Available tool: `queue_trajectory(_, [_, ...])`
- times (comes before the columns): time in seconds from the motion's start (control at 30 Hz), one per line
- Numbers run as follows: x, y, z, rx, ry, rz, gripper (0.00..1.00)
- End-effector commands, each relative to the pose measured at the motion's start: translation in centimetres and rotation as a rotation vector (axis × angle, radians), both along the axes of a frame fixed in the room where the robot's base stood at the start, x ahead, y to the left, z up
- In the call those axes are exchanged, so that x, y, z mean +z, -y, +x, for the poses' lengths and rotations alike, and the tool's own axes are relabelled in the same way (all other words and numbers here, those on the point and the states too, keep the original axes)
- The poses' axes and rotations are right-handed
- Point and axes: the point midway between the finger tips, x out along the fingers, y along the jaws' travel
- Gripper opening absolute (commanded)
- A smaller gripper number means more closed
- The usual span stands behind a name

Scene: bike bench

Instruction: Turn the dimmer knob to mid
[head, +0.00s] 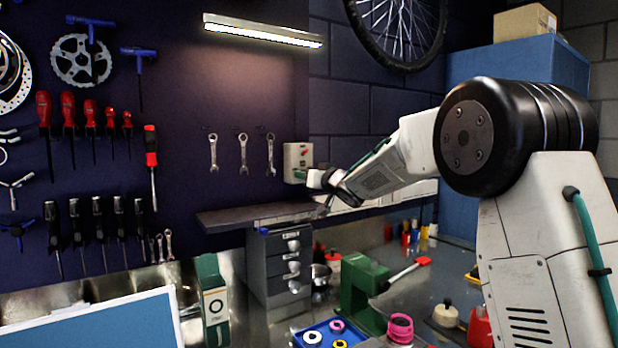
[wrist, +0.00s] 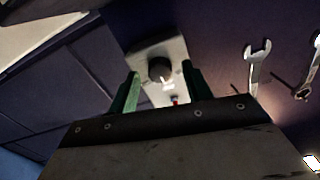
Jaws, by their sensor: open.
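The dimmer knob (wrist: 160,69) is a dark round knob on a light metal wall plate (wrist: 143,53), seen in the wrist view. My gripper (wrist: 162,84) is open, with one green finger on each side of the knob and a visible space between the knob and each finger. Whether the fingertips reach as deep as the knob is hard to tell. In the head view, the plate (head: 298,153) is on the dark wall, and my gripper (head: 306,177) is at its lower part. The knob is not clearly seen there. A small red part (wrist: 175,101) shows below the knob in the wrist view.
Several wrenches (head: 243,153) hang left of the plate; one wrench (wrist: 257,66) shows close by in the wrist view. A shelf (head: 250,215) and grey drawer unit (head: 279,265) are below. A green vise (head: 362,285) stands on the bench. A lamp (head: 262,31) is above.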

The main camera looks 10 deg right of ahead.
Motion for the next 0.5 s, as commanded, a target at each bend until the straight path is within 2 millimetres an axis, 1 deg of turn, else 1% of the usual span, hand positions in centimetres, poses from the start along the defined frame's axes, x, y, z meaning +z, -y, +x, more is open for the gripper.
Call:
queue_trajectory(0.3, [0.1,1.6,-4.9,-0.002,0.001,0.000,0.49])
queue_trajectory(0.4, [0.1,2.1,-6.1,-0.002,0.000,0.000,0.49])
queue_trajectory(0.5, [0.0,2.3,-6.8,-0.001,0.000,0.001,0.49])
